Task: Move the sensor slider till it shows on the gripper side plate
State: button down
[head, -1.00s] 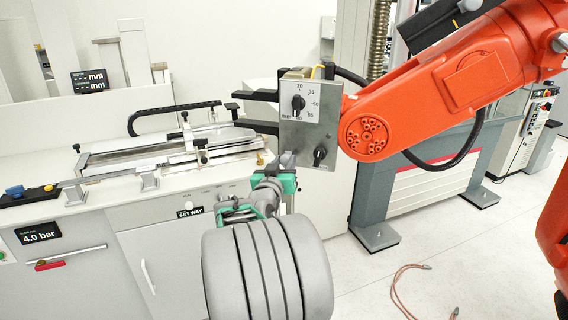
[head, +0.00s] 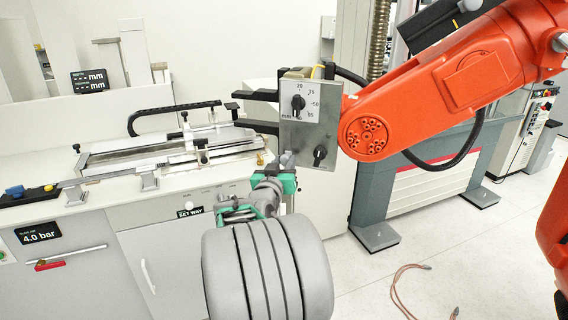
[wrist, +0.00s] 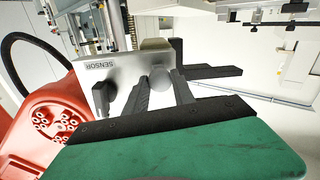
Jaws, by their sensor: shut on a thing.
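The gripper side plate (head: 312,135) is a grey metal plate on the end of the orange arm, with a dial scale and two black knobs. The wrist view shows the plate (wrist: 127,67) with the word SENSOR and one black knob. A round grey knob, which looks like the sensor slider (wrist: 163,78), sits at the plate's edge. My gripper (wrist: 161,93) has its two dark fingers on either side of this knob and is shut on it. In the head view my gripper (head: 282,168) is at the plate's lower left corner, and its fingertips are hard to make out.
The orange arm (head: 440,105) stands close on the right of the plate. Two black jaws (head: 255,95) stick out left of the plate. A white bench (head: 100,205) with a metal rail fixture (head: 165,155) is at left. A cable (head: 400,285) lies on the floor.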

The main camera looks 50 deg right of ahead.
jog(key=shift+b, duration=0.85)
jog(key=shift+r, duration=0.35)
jog(key=c, duration=1.1)
grip_release()
jog(key=shift+o, duration=0.2)
jog(key=shift+a, duration=0.1)
jog(key=b+v, duration=0.2)
jog(key=v, duration=0.5)
jog(key=shift+s+a, duration=0.2)
jog(key=shift+a, duration=0.1)
